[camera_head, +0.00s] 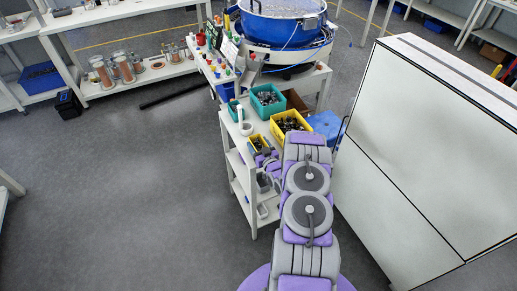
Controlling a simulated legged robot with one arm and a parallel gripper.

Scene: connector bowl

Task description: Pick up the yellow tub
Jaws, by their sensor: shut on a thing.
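A small yellow tub (256,141) with dark contents is at the left front of the white table, right at my gripper (262,155). My gripper is shut on this small yellow tub. The fingertips are small in the picture and partly hidden by my arm. A larger yellow tub (275,129) with dark parts in it stands just behind and to the right, apart from my gripper.
Teal tubs (267,100) of parts stand behind on the white table (230,133). A white upright object (245,126) is close by on the left. A blue bowl feeder (280,28) is at the back. A large white cabinet (415,150) blocks the right. Open floor (120,200) lies left.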

